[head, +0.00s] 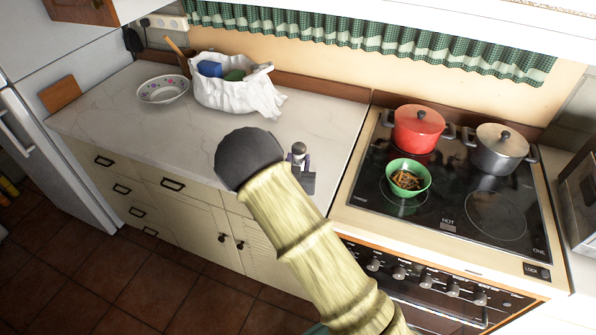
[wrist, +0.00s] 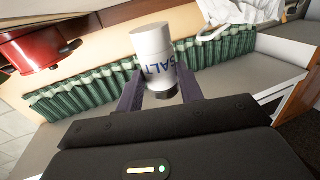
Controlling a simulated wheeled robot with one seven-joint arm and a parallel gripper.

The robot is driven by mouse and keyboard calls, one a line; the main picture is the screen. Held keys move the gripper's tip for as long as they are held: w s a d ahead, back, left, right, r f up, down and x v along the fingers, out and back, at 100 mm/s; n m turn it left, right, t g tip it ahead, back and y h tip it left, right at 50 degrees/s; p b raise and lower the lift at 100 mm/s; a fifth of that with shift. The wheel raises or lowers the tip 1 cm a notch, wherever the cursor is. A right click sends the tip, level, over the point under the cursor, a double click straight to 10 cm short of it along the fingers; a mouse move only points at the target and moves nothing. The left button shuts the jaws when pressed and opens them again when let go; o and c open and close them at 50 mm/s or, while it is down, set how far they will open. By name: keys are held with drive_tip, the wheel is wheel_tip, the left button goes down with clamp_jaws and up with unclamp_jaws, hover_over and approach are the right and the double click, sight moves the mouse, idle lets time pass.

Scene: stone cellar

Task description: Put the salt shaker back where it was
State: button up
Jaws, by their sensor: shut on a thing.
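The salt shaker (wrist: 154,48) is a white cylinder with blue SALT lettering. In the wrist view it stands between the two dark fingers of my gripper (wrist: 160,86), which is shut on it. That view looks upside down, with the shaker's dark end at the bottom of the picture. In the head view the shaker (head: 299,151) is small, dark end up, just beyond my arm. My gripper (head: 302,166) is over the front right part of the worktop (head: 325,125), left of the hob. The arm partly hides it. I cannot tell the shaker's height above the worktop.
The hob (head: 465,185) holds a red pot (head: 418,128), a grey pot (head: 497,150) and a green bowl (head: 412,186) of food. A patterned bowl (head: 163,90) and a white bag (head: 235,95) with things in it stand at the worktop's back left. The worktop's middle is clear.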

drive_tip(key=shift+w+d+f, duration=0.1)
drive_tip(key=shift+d+f, duration=0.05)
drive_tip(key=shift+f, duration=0.1)
drive_tip(key=shift+f+p, duration=0.4)
drive_tip(key=shift+f, duration=1.45)
drive_tip(key=shift+f, duration=0.25)
drive_tip(key=o, duration=1.1)
drive_tip(key=shift+r, duration=0.1)
